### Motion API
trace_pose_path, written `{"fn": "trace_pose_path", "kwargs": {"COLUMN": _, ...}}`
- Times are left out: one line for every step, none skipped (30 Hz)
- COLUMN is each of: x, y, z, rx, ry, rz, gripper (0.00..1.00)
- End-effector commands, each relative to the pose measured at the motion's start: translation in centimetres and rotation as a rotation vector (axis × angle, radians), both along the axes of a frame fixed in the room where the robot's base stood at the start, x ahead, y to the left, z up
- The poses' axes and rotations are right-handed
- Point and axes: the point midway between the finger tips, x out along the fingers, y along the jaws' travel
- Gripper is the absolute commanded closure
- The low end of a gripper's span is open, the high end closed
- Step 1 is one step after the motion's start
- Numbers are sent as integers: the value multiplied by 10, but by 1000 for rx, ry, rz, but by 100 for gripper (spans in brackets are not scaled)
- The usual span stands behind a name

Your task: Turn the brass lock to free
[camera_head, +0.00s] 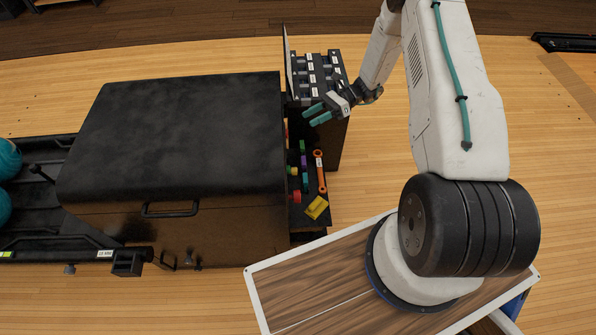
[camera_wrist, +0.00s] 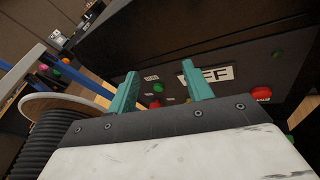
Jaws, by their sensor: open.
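I cannot make out a brass lock for certain in either view. In the wrist view a dark control panel (camera_wrist: 236,98) is ahead of my gripper (camera_wrist: 162,88), with a white label ending in "FF" (camera_wrist: 216,74), a red button (camera_wrist: 262,94) and a small green button (camera_wrist: 158,88). My gripper's two teal fingers are apart with nothing held between them; the right finger partly covers the label. In the head view my gripper (camera_head: 317,113) is beside the right end of the black ball-return machine (camera_head: 185,130), below the upright cabinet's switches.
A narrow shelf by the machine holds an orange wrench (camera_head: 321,172), a yellow piece (camera_head: 317,207) and several small coloured parts. A black cabinet (camera_head: 331,140) stands behind it. Teal balls (camera_head: 7,160) lie on the rack at left. Wooden floor right of the cabinet is clear.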

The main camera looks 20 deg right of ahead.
Motion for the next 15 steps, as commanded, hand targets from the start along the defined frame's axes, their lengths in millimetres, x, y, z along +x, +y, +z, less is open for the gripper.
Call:
{"fn": "trace_pose_path", "kwargs": {"x": -5, "y": -3, "z": -34, "rx": 36, "ry": 58, "rz": -53, "gripper": 49}}
{"fn": "trace_pose_path", "kwargs": {"x": -7, "y": -5, "z": -50, "rx": 56, "ry": 87, "rz": -84, "gripper": 49}}
{"fn": "trace_pose_path", "kwargs": {"x": -10, "y": -6, "z": -72, "rx": 83, "ry": 128, "rz": -124, "gripper": 49}}
{"fn": "trace_pose_path", "kwargs": {"x": -13, "y": -7, "z": -88, "rx": 102, "ry": 156, "rz": -153, "gripper": 49}}
{"fn": "trace_pose_path", "kwargs": {"x": -17, "y": -8, "z": -104, "rx": 120, "ry": 185, "rz": -184, "gripper": 49}}
{"fn": "trace_pose_path", "kwargs": {"x": -22, "y": -8, "z": -124, "rx": 145, "ry": 220, "rz": -221, "gripper": 49}}
{"fn": "trace_pose_path", "kwargs": {"x": -26, "y": -8, "z": -138, "rx": 162, "ry": 245, "rz": -246, "gripper": 49}}
{"fn": "trace_pose_path", "kwargs": {"x": -30, "y": -8, "z": -151, "rx": 179, "ry": 269, "rz": -271, "gripper": 49}}
{"fn": "trace_pose_path", "kwargs": {"x": -36, "y": -8, "z": -167, "rx": 200, "ry": 298, "rz": -302, "gripper": 49}}
{"fn": "trace_pose_path", "kwargs": {"x": -41, "y": -7, "z": -178, "rx": 213, "ry": 319, "rz": -322, "gripper": 49}}
{"fn": "trace_pose_path", "kwargs": {"x": -44, "y": -7, "z": -188, "rx": 226, "ry": 336, "rz": -341, "gripper": 49}}
{"fn": "trace_pose_path", "kwargs": {"x": -49, "y": -6, "z": -199, "rx": 240, "ry": 357, "rz": -363, "gripper": 49}}
{"fn": "trace_pose_path", "kwargs": {"x": -52, "y": -6, "z": -206, "rx": 250, "ry": 369, "rz": -377, "gripper": 49}}
{"fn": "trace_pose_path", "kwargs": {"x": -55, "y": -5, "z": -213, "rx": 258, "ry": 381, "rz": -390, "gripper": 49}}
{"fn": "trace_pose_path", "kwargs": {"x": -58, "y": -5, "z": -219, "rx": 267, "ry": 393, "rz": -402, "gripper": 49}}
